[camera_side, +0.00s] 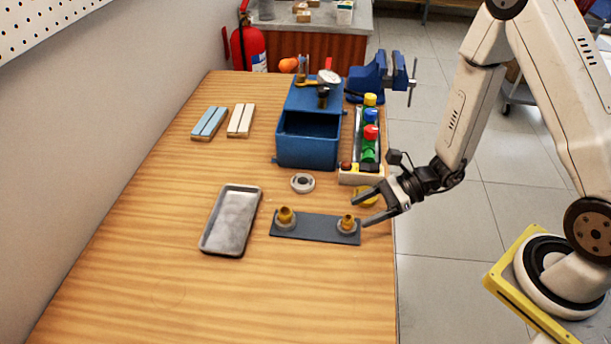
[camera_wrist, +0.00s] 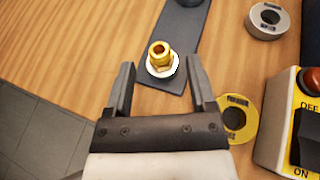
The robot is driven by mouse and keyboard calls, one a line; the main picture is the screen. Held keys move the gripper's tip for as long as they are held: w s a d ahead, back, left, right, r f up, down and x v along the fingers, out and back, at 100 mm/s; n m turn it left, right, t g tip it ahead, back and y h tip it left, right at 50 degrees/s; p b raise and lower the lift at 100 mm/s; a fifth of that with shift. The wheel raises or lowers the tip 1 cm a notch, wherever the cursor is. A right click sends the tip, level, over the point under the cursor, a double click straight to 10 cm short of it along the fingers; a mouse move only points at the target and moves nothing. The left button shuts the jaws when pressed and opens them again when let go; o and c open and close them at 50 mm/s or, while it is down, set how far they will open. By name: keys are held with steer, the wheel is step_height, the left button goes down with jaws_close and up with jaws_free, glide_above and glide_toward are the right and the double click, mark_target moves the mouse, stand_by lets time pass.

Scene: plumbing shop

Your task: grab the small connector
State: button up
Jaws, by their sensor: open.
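A small brass connector (camera_side: 347,222) stands upright on a pale round seat at the right end of a dark grey plate (camera_side: 316,229). A slightly larger-looking brass connector (camera_side: 285,215) stands at the plate's left end. My gripper (camera_side: 361,211) is open and empty, just right of the small connector. In the wrist view, this brass connector (camera_wrist: 160,54) with its hex base and white ring appears between the tips of my open gripper (camera_wrist: 160,68), slightly beyond them. The dark plate (camera_wrist: 185,25) runs away behind it. I cannot tell the exact height of the fingers above the plate.
A yellow tape roll (camera_wrist: 237,118) lies beside my right finger, near the switch box (camera_wrist: 290,125). A grey tape roll (camera_side: 302,183) lies behind the plate. A metal tray (camera_side: 231,220) is to the left, a blue toolbox (camera_side: 308,150) behind. The front table is clear.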

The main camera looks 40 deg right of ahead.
mark_target(351, 216)
steer(key=shift+w+a+f, duration=0.1)
steer(key=shift+a+f, duration=0.05)
steer(key=shift+a, duration=0.2)
steer(key=shift+a, duration=0.1)
steer(key=shift+x, duration=2.5)
jaws_close()
